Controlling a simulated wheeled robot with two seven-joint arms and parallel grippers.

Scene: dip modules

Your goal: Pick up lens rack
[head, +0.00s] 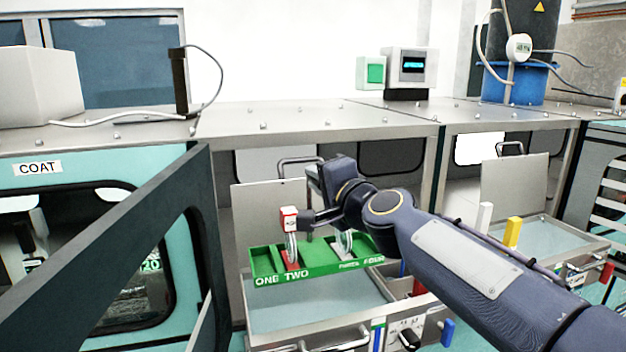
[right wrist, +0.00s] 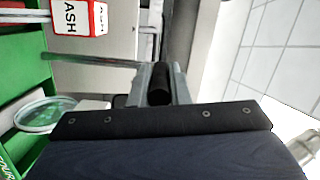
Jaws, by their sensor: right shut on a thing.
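The green lens rack (head: 318,268), marked ONE and TWO on its front with more lettering at its right, shows in the head view above a tank of pale liquid. Clear round lenses (head: 343,243) stand in it. A red-and-white tag (head: 290,219) stands above its left part. My right gripper (head: 313,212) is over the rack, shut on its handle; in the right wrist view the jaws (right wrist: 160,84) close around a dark grip with a thin rod running left. The rack's green edge (right wrist: 22,75) shows there too. My forearm hides the rack's right end. My left gripper is not in view.
The tank (head: 285,318) has a raised lid (head: 262,203) behind it. A second open tank (head: 560,242) stands right, with white and yellow blocks. A dark open door frame (head: 110,250) stands close at left, by the COAT cabinet (head: 60,172). A steel shelf (head: 300,117) runs behind.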

